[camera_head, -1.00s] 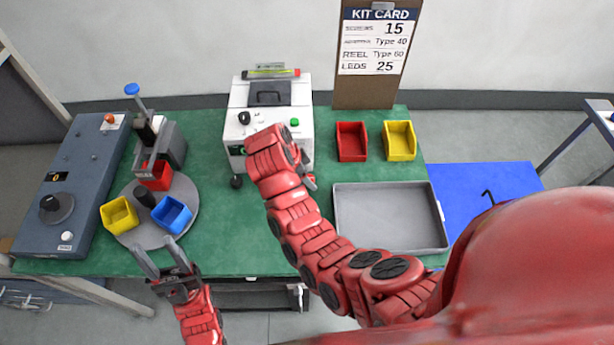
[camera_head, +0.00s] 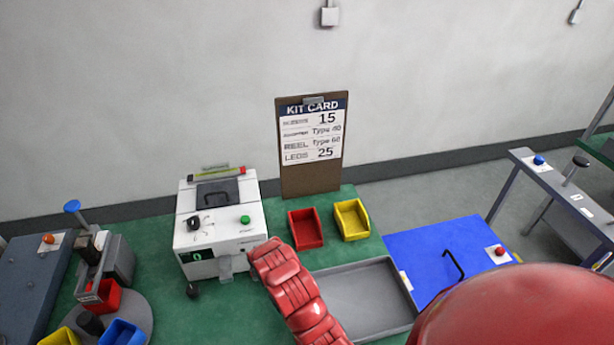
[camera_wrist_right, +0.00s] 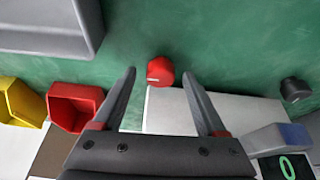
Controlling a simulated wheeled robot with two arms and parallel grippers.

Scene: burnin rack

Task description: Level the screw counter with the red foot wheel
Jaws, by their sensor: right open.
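The white screw counter (camera_head: 215,237) stands on the green bench in the head view, with a green button and a small display reading 0. A level vial strip (camera_head: 215,172) lies along its back top; its bubble is too small to read. The red foot wheel (camera_wrist_right: 159,71) shows in the right wrist view at the edge of the counter's white body (camera_wrist_right: 190,108). My right gripper (camera_wrist_right: 158,74) is open, its two fingers on either side of the wheel with gaps showing. My right arm hides the wheel in the head view. My left gripper is out of view.
A black foot wheel (camera_head: 193,290) is at the counter's left front corner and a dark one (camera_wrist_right: 295,89) shows in the wrist view. Red (camera_head: 306,229) and yellow (camera_head: 351,219) bins and a grey tray (camera_head: 405,326) stand to the right. The kit card board (camera_head: 310,181) stands behind.

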